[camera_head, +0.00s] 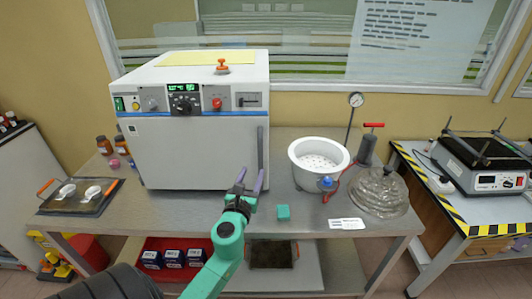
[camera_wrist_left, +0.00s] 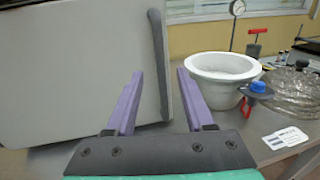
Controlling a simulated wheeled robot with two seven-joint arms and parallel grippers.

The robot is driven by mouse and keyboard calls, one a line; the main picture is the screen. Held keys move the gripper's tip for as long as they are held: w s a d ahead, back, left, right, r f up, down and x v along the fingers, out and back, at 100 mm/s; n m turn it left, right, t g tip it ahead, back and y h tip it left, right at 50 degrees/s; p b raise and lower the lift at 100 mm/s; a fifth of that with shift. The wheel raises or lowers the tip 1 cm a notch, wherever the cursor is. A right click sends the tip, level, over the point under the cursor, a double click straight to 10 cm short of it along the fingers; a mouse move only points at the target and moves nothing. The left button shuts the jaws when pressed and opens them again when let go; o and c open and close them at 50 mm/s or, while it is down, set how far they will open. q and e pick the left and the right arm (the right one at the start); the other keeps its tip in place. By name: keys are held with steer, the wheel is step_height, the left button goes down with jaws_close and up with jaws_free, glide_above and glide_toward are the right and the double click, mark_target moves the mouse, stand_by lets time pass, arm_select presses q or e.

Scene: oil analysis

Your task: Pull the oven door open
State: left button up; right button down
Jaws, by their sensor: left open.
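The white oven (camera_head: 185,110) stands on the bench with its door (camera_head: 195,155) shut. A dark vertical handle (camera_head: 260,148) runs along the door's right side. My left gripper (camera_head: 250,181) is open and empty, in front of the handle's lower end. In the left wrist view the door (camera_wrist_left: 75,70) fills the left side. No contact with the handle can be made out. My right gripper is not in view.
A white perforated pot (camera_head: 318,160) and a glass lid (camera_head: 380,190) stand right of the oven. A tray (camera_head: 80,197) and small bottles (camera_head: 104,145) are on the left.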

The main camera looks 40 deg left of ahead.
mark_target(260, 155)
arm_select(q)
steer(key=x, duration=1.2)
steer(key=shift+a+f, duration=0.1)
jaws_close()
stand_by(0.7)
